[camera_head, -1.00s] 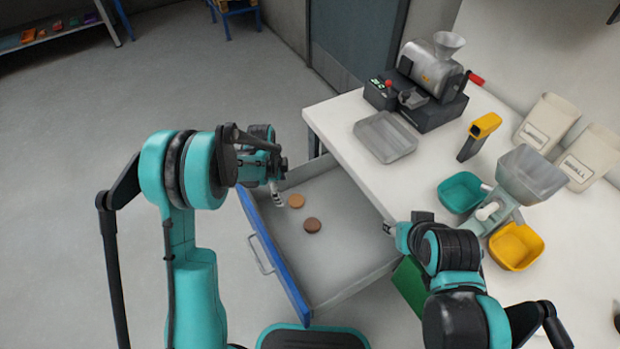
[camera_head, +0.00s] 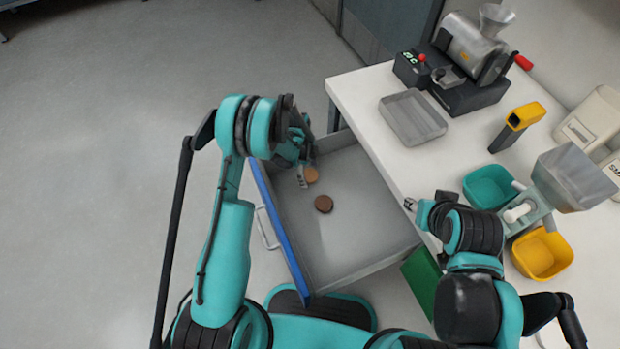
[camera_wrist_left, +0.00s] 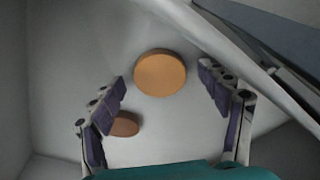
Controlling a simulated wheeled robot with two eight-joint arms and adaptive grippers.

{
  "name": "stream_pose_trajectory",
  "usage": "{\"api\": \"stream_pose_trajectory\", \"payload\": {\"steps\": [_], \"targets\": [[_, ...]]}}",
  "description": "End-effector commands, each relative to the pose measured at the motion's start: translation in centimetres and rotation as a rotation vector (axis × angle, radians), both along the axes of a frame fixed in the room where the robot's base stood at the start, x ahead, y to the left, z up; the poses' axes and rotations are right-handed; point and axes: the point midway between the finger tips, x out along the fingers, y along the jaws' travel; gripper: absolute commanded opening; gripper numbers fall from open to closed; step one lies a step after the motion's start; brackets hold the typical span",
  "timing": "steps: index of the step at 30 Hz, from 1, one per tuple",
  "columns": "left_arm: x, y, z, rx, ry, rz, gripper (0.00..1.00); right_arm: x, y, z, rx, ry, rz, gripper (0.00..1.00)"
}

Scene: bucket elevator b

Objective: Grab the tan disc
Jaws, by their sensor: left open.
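The tan disc (camera_head: 311,175) lies in the open drawer (camera_head: 350,235), near its far end. In the left wrist view the tan disc (camera_wrist_left: 160,73) sits ahead of and between the fingers, not touched by them. A brown disc (camera_head: 323,204) lies in the drawer closer to me; it also shows in the left wrist view (camera_wrist_left: 124,124), partly behind the left-hand finger. My left gripper (camera_head: 303,178) is over the drawer beside the tan disc, open and empty; its fingers (camera_wrist_left: 170,105) are spread. My right gripper (camera_head: 410,204) is at the table edge, and its fingers are too small to read.
The drawer's blue front (camera_head: 280,230) and grey walls surround the discs. The white table (camera_head: 375,100) stands to the right, with a grey tray (camera_head: 412,117), a grinder machine (camera_head: 470,55), a yellow-topped scanner (camera_head: 518,122), and teal (camera_head: 487,186) and yellow (camera_head: 542,254) bowls. Floor at left is clear.

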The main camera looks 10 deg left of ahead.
Motion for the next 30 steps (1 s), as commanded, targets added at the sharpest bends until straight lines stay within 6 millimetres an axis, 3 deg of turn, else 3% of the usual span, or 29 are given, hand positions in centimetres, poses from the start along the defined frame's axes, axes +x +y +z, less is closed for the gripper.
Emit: {"api": "stream_pose_trajectory", "payload": {"steps": [5, 12, 23, 30], "targets": [[0.0, 0.0, 0.0, 0.000, 0.000, 0.000, 0.76, 0.0, 0.0, 0.1, 0.000, 0.000, 0.000, 0.40], [0.0, 0.0, 0.1, 0.000, 0.000, 0.000, 0.21, 0.0, 0.0, 0.1, 0.000, 0.000, 0.000, 0.40], [0.0, 0.0, 0.4, 0.000, 0.000, 0.001, 0.21, 0.0, 0.0, 0.3, 0.000, 0.000, 0.000, 0.40], [0.0, 0.0, 3.3, 0.001, 0.000, 0.001, 0.21, 0.0, 0.0, 1.8, 0.000, 0.000, 0.000, 0.40]]}}
